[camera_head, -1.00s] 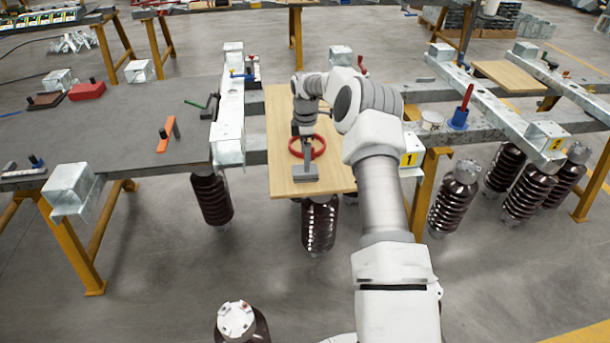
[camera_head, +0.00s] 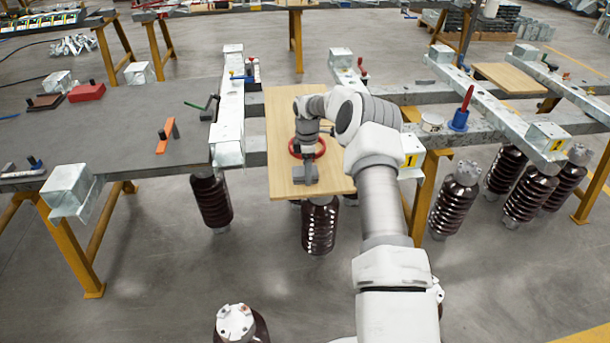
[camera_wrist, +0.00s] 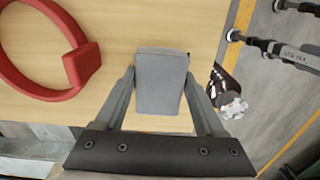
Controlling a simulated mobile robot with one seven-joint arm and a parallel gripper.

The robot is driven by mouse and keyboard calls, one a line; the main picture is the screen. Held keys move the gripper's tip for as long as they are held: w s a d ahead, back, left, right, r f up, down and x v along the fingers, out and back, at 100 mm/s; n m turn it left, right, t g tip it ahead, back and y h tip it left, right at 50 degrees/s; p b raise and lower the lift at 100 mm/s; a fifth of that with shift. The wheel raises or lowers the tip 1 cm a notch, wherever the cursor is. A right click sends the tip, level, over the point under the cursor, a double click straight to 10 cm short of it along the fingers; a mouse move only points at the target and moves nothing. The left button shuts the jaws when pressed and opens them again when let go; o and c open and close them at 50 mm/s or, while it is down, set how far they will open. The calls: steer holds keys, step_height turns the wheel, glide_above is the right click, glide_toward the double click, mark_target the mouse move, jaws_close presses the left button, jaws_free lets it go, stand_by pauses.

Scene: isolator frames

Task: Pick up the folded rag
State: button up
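The folded rag (camera_wrist: 160,85) is a grey, flat block lying on the light wooden board. In the wrist view it sits between the two fingers of my gripper (camera_wrist: 160,73), one finger at each side. The fingertips are close to the rag's edges; I cannot tell whether they touch it. My gripper is open, with its fingers spread about as wide as the rag. In the head view my gripper (camera_head: 307,172) is low at the board's near part, and it and the rag are hard to tell apart there.
A red ring (camera_wrist: 70,65) lies on the wooden board (camera_head: 282,130) just beyond the rag. Metal beams flank the board. A dark table (camera_head: 130,125) with an orange-handled tool (camera_head: 167,140) stands left. Brown ribbed insulators (camera_head: 319,228) are below the board's near edge.

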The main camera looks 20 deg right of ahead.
steer(key=c, duration=0.7)
steer(key=shift+r, duration=0.1)
steer(key=shift+r, duration=0.45)
steer(key=r, duration=0.3)
steer(key=shift+s+d+r+p, duration=0.2)
steer(key=shift+s+r+p, duration=0.05)
steer(key=shift+r+p, duration=0.1)
steer(key=s+d+r, duration=0.2)
steer(key=s, duration=0.1)
steer(key=s+d+r, duration=0.1)
steer(key=s+r, duration=0.1)
steer(key=s, duration=0.1)
steer(key=s+d+r+p, duration=0.1)
steer(key=s+d+r, duration=0.1)
steer(key=s, duration=0.1)
steer(key=shift+s+d+r, duration=0.15)
steer(key=shift+s+d, duration=0.1)
steer(key=shift+d, duration=0.1)
